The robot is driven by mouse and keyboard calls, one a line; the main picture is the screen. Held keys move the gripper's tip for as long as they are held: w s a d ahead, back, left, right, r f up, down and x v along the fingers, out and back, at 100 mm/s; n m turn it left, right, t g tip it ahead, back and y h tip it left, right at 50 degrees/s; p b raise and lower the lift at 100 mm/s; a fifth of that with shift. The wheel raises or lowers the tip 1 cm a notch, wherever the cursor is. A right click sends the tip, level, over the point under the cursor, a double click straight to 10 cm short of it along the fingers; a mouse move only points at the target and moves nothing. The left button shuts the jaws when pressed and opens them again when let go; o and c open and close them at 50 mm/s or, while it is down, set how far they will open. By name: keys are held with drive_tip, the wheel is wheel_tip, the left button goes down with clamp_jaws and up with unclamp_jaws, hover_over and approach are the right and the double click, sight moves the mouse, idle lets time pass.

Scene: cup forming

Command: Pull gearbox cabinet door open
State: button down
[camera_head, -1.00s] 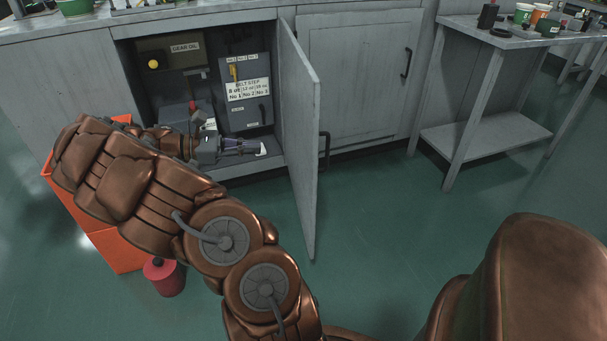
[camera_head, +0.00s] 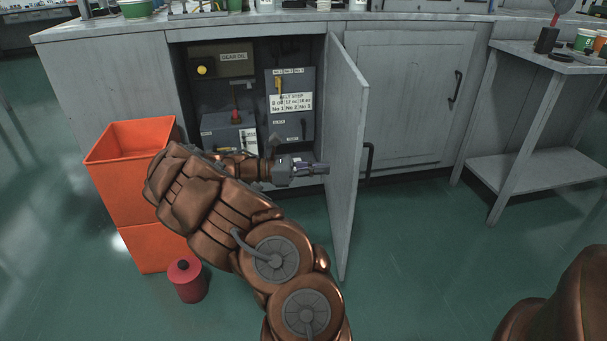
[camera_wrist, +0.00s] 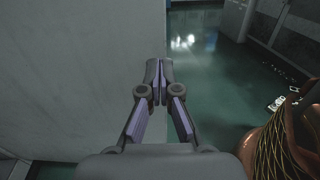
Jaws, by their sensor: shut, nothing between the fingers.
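The grey cabinet door (camera_head: 345,150) stands swung open toward me, hinged on the right of the opening. Its dark handle (camera_head: 368,160) is on the door's far face. Inside the cabinet are a box labelled GEAR OIL (camera_head: 222,64) with a yellow knob, a grey panel with a belt step label (camera_head: 291,104), and a grey unit with a red-topped lever (camera_head: 228,132). My gripper (camera_head: 324,169) is in front of the opening, close to the door's inner face. In the wrist view my gripper (camera_wrist: 159,88) is shut and empty, with the pale door surface (camera_wrist: 75,75) beside it. I cannot tell whether it touches the door.
An orange bin (camera_head: 135,200) stands on the floor left of my arm, with a red canister (camera_head: 187,280) in front. A second closed cabinet door (camera_head: 410,95) is to the right. A grey side table (camera_head: 545,165) stands further right. The green floor between is clear.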

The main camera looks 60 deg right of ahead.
sight(353, 167)
drive_tip(key=b+x, duration=0.2)
drive_tip(key=x, duration=0.3)
drive_tip(key=shift+s+f, duration=0.1)
drive_tip(key=shift+s, duration=0.05)
drive_tip(key=shift+s+d, duration=0.4)
drive_tip(key=shift+s, duration=0.1)
